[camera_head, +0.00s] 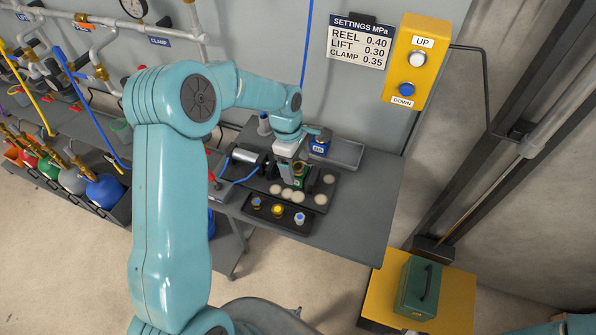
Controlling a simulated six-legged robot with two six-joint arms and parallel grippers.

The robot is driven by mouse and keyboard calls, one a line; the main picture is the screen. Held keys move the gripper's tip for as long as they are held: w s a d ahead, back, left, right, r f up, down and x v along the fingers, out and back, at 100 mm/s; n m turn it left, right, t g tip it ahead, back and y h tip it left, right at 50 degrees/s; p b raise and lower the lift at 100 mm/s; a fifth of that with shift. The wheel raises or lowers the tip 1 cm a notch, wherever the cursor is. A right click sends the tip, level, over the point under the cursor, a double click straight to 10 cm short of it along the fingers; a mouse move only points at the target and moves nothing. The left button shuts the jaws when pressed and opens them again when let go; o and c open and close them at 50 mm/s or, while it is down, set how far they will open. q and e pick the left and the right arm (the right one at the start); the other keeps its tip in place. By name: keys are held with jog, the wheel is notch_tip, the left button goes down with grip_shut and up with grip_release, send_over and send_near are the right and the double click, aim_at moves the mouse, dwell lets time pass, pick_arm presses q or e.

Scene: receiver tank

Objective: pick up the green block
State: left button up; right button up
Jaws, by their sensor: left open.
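A small green block (301,172) stands on the dark tray with pale round discs, on the grey table. It is partly hidden by my left gripper. My left gripper (290,176) reaches down over this tray from above. It is open, with its fingers close to the green block's left side; I cannot tell whether they touch it or stand around it. My right gripper is not in view.
A blue labelled block (319,146) stands just behind the gripper by a grey tray (347,153). A front black tray (285,222) holds three small parts. A grey cylinder (246,156) lies left. The table's right side (365,205) is clear. A green case (418,287) sits on a yellow platform.

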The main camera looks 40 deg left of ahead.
aim_at(297, 166)
pick_arm(q)
jog(key=f, duration=0.2)
jog(key=shift+w+d+f, duration=0.15)
jog(key=shift+d+f, duration=0.1)
jog(key=shift+f, duration=0.4)
jog(key=shift+f, duration=0.1)
jog(key=c, duration=1.3)
